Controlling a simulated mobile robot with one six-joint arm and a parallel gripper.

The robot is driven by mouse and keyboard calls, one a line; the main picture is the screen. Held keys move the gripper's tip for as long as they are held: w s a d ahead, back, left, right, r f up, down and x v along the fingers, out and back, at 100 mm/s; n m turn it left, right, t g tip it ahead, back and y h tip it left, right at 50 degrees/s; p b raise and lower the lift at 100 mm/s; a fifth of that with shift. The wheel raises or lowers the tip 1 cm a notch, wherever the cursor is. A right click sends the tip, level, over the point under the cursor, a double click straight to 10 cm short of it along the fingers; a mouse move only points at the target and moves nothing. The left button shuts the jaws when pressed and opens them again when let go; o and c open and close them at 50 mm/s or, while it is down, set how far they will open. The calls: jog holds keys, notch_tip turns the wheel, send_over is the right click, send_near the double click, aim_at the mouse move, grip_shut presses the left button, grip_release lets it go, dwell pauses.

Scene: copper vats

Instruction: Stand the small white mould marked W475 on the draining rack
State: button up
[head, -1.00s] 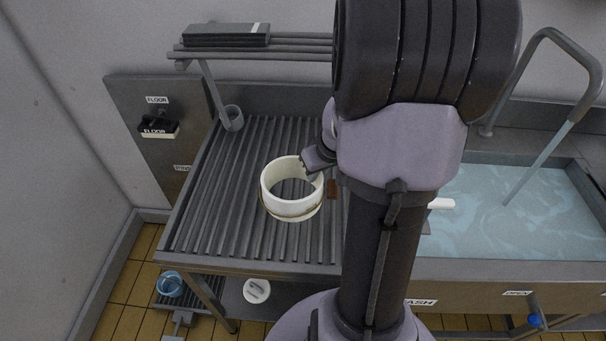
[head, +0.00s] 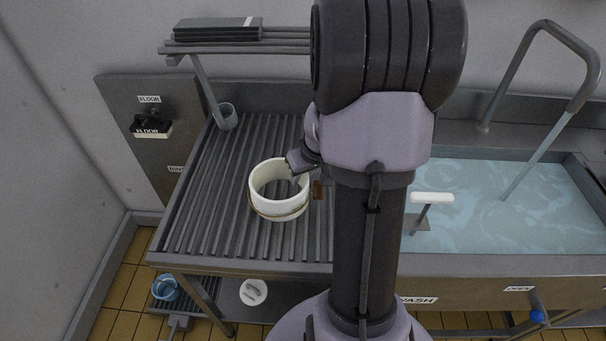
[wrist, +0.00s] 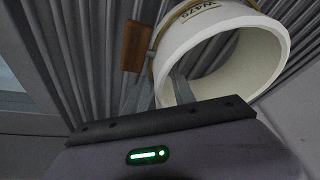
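The small white mould (head: 279,206) is an open ring with a thin band around it and a brown tag (head: 318,190) beside it. In the head view it appears upright over the middle of the draining rack (head: 215,185); I cannot tell if its base touches the slats. In the wrist view the mould (wrist: 218,50) shows the mark W475 on its outer wall. My gripper (wrist: 160,92) has one finger outside the wall and one inside, and appears shut on it. In the head view my gripper (head: 300,165) is at the mould's back right rim.
A shelf (head: 290,48) with dark trays hangs behind the rack. The rack's left side is clear.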

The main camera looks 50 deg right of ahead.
jog(key=shift+r+p, duration=0.4)
jog(key=p+v, duration=0.5)
jog(key=v, duration=0.7)
jog(key=a+r+t+y, duration=0.1)
jog(key=a+r, duration=0.3)
jog(key=a, duration=0.6)
jog(key=a+r, duration=0.4)
jog(key=a, duration=0.5)
jog(key=s+a+r+y, duration=0.2)
jog(key=s+a+r, duration=0.1)
jog(key=s+a, duration=0.5)
jog(key=a, duration=0.3)
jog(key=shift+a+m+t+b, duration=0.3)
jog(key=shift+a+t, duration=0.05)
jog(key=shift+t, duration=0.05)
jog(key=shift+s+r, duration=0.1)
jog(key=shift+r, duration=0.05)
